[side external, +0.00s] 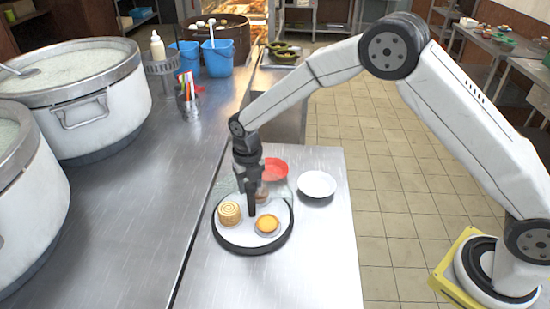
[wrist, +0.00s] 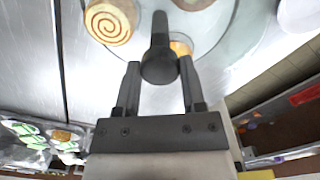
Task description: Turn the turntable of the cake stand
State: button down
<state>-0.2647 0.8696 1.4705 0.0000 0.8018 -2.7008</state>
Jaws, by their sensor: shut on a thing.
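The cake stand's round white turntable with a dark rim (side external: 240,237) sits on the steel table. A black upright post (side external: 251,203) stands on it and shows in the wrist view as a rounded black knob (wrist: 158,66). My gripper (side external: 250,182) points down over the stand and is shut on the post's top; its fingers flank the knob in the wrist view (wrist: 159,72). A swirl roll (side external: 229,213) sits left of the post, also seen in the wrist view (wrist: 110,21). A yellow tart (side external: 267,224) sits right of the post, and a brown pastry (side external: 262,191) behind it.
A red bowl (side external: 274,168) and a white bowl (side external: 317,185) stand behind and right of the stand. Large stockpots (side external: 105,110), blue buckets (side external: 217,58) and a utensil holder (side external: 188,98) occupy the left counter. The table in front of the stand is clear.

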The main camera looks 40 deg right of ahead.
jog(key=shift+n, duration=1.6)
jog(key=shift+r, duration=0.1)
jog(key=shift+c, duration=0.8)
grip_release()
jog(key=shift+r, duration=3.85)
